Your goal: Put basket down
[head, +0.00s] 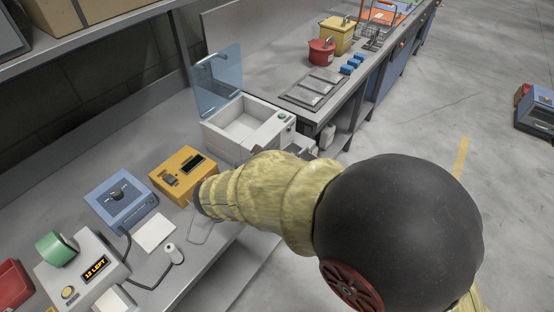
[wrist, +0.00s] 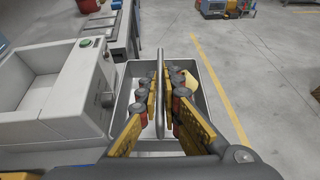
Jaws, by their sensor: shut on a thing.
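In the wrist view, the basket (wrist: 205,112) is a grey, open-topped metal container with an upright bar handle (wrist: 160,62). My gripper (wrist: 163,88) is shut on this handle, with its yellow fingers on either side of it. A pale yellowish thing shows inside the basket, partly hidden by the fingers. The basket is just right of the white machine (wrist: 42,92), with floor beyond its right side. I cannot tell whether it touches anything below. In the head view, my arm hides the gripper and most of the basket area.
The white machine (head: 245,125) has an open basin and a raised clear lid (head: 218,80). A yellow box (head: 184,172) and a blue box (head: 120,198) stand on the near bench. A further bench holds a red can (head: 321,52).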

